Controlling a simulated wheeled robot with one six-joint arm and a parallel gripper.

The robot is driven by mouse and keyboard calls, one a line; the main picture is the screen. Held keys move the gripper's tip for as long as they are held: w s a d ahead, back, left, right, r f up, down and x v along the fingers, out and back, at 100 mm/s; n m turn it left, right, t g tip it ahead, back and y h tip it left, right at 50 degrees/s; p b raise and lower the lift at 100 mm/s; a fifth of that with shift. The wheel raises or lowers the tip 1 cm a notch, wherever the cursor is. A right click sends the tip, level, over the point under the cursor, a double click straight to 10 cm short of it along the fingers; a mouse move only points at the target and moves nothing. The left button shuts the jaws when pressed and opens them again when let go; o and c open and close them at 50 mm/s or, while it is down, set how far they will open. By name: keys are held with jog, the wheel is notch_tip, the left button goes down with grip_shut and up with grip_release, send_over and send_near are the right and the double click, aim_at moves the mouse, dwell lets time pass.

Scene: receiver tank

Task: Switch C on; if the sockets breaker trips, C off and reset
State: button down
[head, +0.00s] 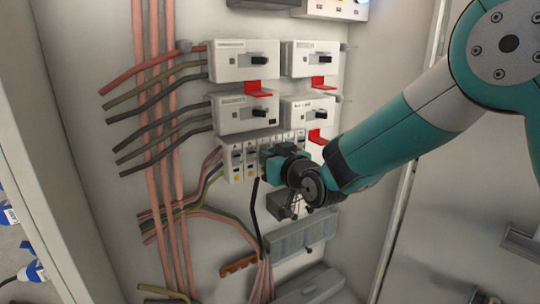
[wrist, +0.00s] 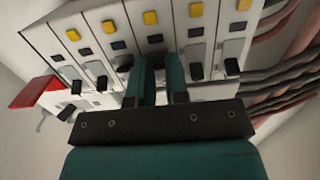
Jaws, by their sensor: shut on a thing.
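A row of narrow white breakers (head: 237,160) with dark levers sits low on the panel. In the wrist view the same row (wrist: 212,30) appears with yellow buttons above the levers. My gripper (wrist: 160,82) is at the middle of this row, its two teal fingers close together in front of one breaker. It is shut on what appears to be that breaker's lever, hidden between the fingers. In the head view my gripper (head: 268,153) covers part of the row. I cannot read which breaker is C or the sockets breaker.
Larger white switch units (head: 228,60) with black handles and red tabs (head: 258,89) sit above the row. Cables (head: 150,120) run down the left. A grey terminal block (head: 300,236) is below. A red tab (wrist: 35,92) shows at left in the wrist view.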

jog(key=shift+r, duration=0.1)
jog(key=c, duration=1.4)
grip_release()
jog(key=b+v, duration=0.6)
jog(key=v, duration=1.1)
jog(key=shift+s+r, duration=0.2)
jog(key=shift+r, duration=0.15)
